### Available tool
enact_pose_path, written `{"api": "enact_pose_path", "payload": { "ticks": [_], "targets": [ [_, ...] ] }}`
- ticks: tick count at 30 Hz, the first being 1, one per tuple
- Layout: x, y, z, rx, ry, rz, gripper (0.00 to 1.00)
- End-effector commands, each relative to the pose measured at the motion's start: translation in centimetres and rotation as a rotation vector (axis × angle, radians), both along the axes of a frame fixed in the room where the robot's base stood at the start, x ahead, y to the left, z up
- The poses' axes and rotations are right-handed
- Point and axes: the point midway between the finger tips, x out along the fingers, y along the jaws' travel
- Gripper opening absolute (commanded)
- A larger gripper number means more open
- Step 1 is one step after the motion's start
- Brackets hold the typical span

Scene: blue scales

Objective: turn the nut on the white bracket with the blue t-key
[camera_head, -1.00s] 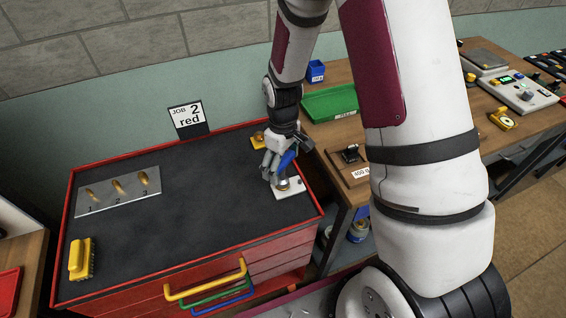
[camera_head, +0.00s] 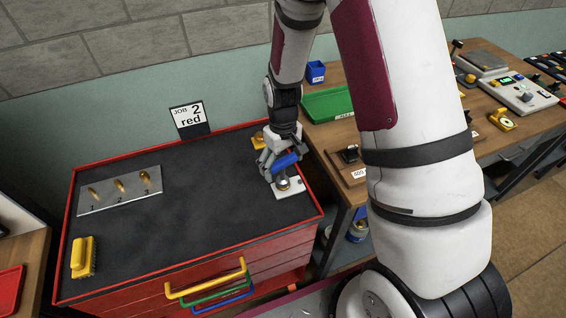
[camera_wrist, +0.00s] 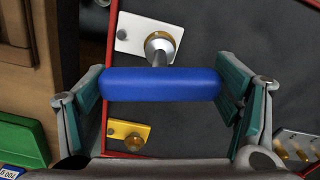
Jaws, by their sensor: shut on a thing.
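My gripper (camera_head: 282,160) is shut on the blue handle of the t-key (camera_head: 287,161), above the right side of the red cabinet's dark top. In the wrist view the blue handle (camera_wrist: 160,84) lies crosswise between the two finger pads. Its metal shaft runs to the round brassy nut (camera_wrist: 160,45) on the white bracket (camera_wrist: 132,36). The shaft's end appears to be at the nut; how deeply it is seated I cannot tell. The white bracket (camera_head: 292,190) also shows below my gripper in the head view.
A yellow bracket with a brass nut (camera_wrist: 130,133) lies close by. A metal plate numbered 1 to 3 (camera_head: 120,190) and a yellow brush-like block (camera_head: 84,257) are on the left of the top. The middle is clear. A workbench (camera_head: 340,85) stands at the right.

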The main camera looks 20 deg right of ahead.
Motion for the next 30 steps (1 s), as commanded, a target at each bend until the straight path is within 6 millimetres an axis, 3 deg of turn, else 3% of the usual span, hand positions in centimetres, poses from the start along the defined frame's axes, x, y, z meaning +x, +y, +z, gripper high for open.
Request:
{"api": "enact_pose_path", "payload": {
  "ticks": [9,17,23,30],
  "targets": [
    [0.11,-0.01,0.18,-0.001,-0.004,-0.145,0.44],
    [0.15,-0.03,0.15,-0.001,-0.005,-0.162,0.44],
    [0.15,0.0,0.12,0.0,-0.005,-0.308,0.44],
    [0.18,-0.02,0.08,0.0,-0.005,-0.316,0.44]
  ]
}}
